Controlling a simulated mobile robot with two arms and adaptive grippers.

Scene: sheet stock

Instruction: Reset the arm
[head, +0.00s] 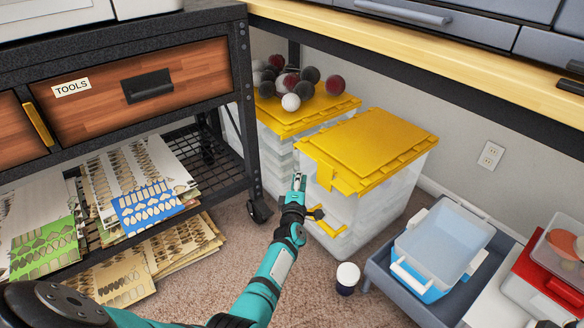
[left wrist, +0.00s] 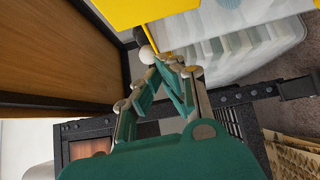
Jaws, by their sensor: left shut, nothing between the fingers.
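My left gripper (head: 298,183) is at the end of the teal arm that comes in from the lower left. It is in front of the near clear bin with a yellow lid (head: 366,150); I cannot tell if it touches the bin. In the left wrist view the fingers of my left gripper (left wrist: 166,60) come together at the tips, shut and empty. A clear bin (left wrist: 255,45) and a yellow lid (left wrist: 150,10) show beyond the fingers. My right gripper is not in view.
A metal rack with a TOOLS drawer (head: 130,88) and patterned sheets (head: 150,195) stands left. Several balls (head: 290,102) lie on the far bin's yellow lid. A small white-topped jar (head: 347,278) stands on the carpet. A blue-and-white tub (head: 438,250) sits right. The wooden worktop (head: 400,50) is overhead.

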